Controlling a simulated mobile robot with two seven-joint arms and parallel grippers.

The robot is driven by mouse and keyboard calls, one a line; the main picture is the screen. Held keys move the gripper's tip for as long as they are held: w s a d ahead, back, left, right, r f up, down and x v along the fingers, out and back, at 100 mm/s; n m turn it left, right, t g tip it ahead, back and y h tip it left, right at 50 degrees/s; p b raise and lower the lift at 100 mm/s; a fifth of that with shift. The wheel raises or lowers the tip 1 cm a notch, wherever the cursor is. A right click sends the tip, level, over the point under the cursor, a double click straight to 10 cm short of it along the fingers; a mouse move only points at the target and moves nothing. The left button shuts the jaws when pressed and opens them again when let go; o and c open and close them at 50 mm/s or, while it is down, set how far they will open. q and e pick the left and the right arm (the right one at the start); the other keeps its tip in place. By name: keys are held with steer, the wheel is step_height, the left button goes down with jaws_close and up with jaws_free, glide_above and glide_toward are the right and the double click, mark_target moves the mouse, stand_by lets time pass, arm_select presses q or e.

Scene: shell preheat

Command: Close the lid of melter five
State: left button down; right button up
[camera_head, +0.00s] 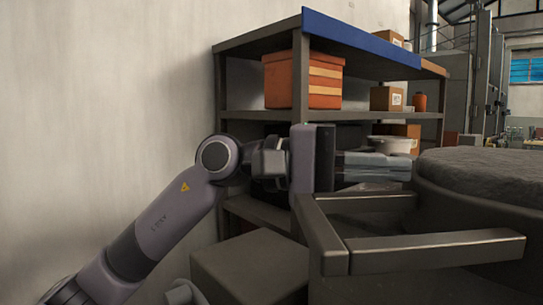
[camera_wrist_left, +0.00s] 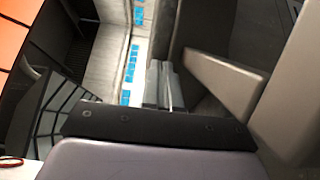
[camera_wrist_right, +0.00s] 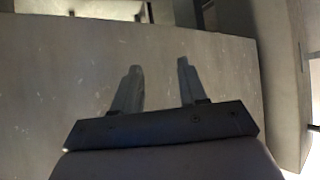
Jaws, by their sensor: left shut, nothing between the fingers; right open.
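A large round grey melter (camera_head: 470,195) with a rough grey top stands at the right of the head view, cut off by the picture's edge. A square-cornered grey bar handle (camera_head: 430,252) juts out from it toward the left. My left gripper (camera_head: 408,168) is shut and empty, level above the handle's far bar, its tips near the melter's rim. In the left wrist view its fingers (camera_wrist_left: 163,84) are together, with a grey bar (camera_wrist_left: 225,82) to their right, apart from them. My right gripper (camera_wrist_right: 157,72) is open and empty in front of a flat grey surface. No melter number is readable.
A shelf rack with a blue edge (camera_head: 360,38) stands behind my left arm, holding an orange crate (camera_head: 302,80), cardboard boxes (camera_head: 386,98) and a pale bowl (camera_head: 390,145). A grey box-shaped block (camera_head: 248,268) is below the arm. A bare wall (camera_head: 110,90) is at the left.

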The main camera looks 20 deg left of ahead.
mark_target(470, 170)
arm_select(q)
steer(key=d, duration=0.5)
steer(key=d+b, duration=0.1)
steer(key=d, duration=0.2)
steer(key=shift+s+d, duration=0.25)
steer(key=shift+d, duration=0.05)
steer(key=w+d, duration=0.1)
steer(key=d, duration=0.1)
steer(key=w+d, duration=0.1)
steer(key=d, duration=0.2)
steer(key=d+p, duration=0.1)
steer(key=d, duration=0.2)
steer(key=shift+w+d, duration=0.2)
steer(key=shift+w, duration=0.2)
steer(key=shift+w+d, duration=0.35)
steer(key=shift+d, duration=0.2)
steer(key=shift+r, duration=0.1)
steer(key=shift+a, duration=0.1)
